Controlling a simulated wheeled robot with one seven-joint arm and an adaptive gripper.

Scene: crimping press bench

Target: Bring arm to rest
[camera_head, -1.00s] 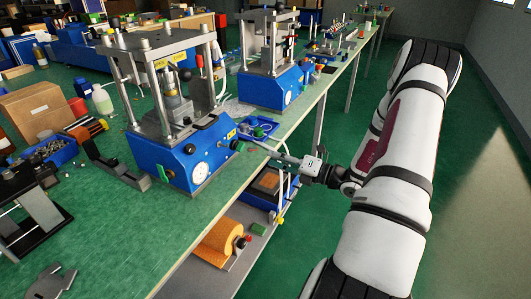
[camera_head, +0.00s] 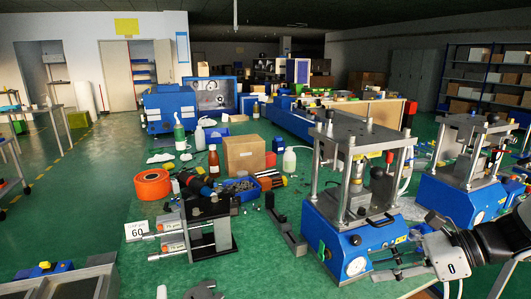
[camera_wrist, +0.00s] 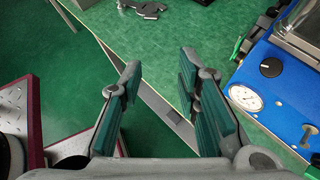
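My gripper (camera_head: 388,266) is at the lower right of the head view, close to the front of the nearer blue press (camera_head: 347,240). Whether it touches the press cannot be told there. In the wrist view, my gripper (camera_wrist: 160,82) has its two teal-padded fingers spread apart with nothing between them. Below them are the bench edge and the green floor. The press with its white gauge (camera_wrist: 245,97) is to the right of the fingers in that view. My arm leaves the head view at the lower right.
A second blue press (camera_head: 455,195) stands farther right. The green bench carries a cardboard box (camera_head: 245,153), an orange roll (camera_head: 152,184), a blue parts bin (camera_head: 242,189) and a black fixture (camera_head: 208,228). A loose metal piece (camera_wrist: 140,8) lies on the bench top.

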